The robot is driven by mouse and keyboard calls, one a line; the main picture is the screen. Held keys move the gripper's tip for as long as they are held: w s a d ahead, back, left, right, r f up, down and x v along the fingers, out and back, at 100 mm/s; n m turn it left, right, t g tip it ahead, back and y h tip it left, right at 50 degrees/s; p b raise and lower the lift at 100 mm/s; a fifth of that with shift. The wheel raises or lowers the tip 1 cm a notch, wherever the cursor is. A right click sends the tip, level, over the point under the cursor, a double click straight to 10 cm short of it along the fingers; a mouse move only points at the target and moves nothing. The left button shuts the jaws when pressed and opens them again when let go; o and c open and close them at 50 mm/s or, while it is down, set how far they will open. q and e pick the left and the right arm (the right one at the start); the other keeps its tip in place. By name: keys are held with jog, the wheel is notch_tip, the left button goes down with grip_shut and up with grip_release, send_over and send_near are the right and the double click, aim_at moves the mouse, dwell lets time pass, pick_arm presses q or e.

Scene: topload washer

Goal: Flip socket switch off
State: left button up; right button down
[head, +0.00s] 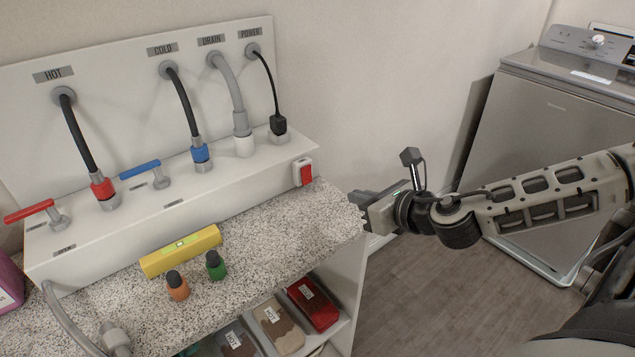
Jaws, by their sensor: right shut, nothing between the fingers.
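The socket switch (306,174) is a red rocker in a white housing on the front face of the white hookup box, near its right end. I cannot tell which way the rocker is tipped. The black power plug (278,124) stands in the top of the box behind it, under the POWER label. My right gripper (356,197) is shut and empty. It is at the right edge of the speckled counter, to the right of and a little below the switch in the picture, apart from it. My left gripper is not in view.
On the counter (290,215) lie a yellow level (181,250), an orange bottle (177,286) and a green bottle (215,265). Red (30,211) and blue (140,169) valve handles stick out at the left. A grey washer (560,120) stands at the right.

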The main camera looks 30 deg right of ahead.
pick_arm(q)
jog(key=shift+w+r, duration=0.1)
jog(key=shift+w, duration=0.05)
pick_arm(e)
jog(key=shift+w+f, duration=0.25)
jog(key=shift+w, duration=0.35)
jog(key=p, duration=0.2)
send_near(309, 181)
jog(key=x, duration=0.5)
jog(key=shift+w+a, duration=0.1)
jog(key=shift+w+f, duration=0.2)
jog(key=shift+w, duration=0.35)
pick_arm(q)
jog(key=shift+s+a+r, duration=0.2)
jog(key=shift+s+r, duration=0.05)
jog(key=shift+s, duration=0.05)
